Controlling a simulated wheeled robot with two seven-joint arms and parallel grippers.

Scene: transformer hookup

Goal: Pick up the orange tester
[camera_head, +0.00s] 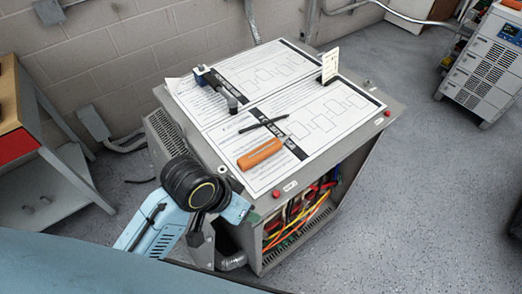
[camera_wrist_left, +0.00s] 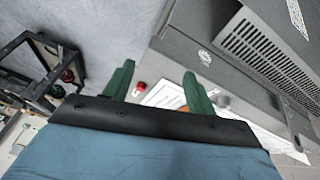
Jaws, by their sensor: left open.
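The orange tester (camera_head: 260,154) lies flat on the printed sheet on top of the grey cabinet, near its front left corner in the head view. In the left wrist view a small patch of orange (camera_wrist_left: 183,109), likely the tester, shows beside the right-hand finger, mostly hidden. My left gripper (camera_wrist_left: 158,82) has two green fingers spread apart with nothing held between them. My right gripper is in neither view.
A black pen-like tool (camera_head: 263,124) lies just behind the tester.

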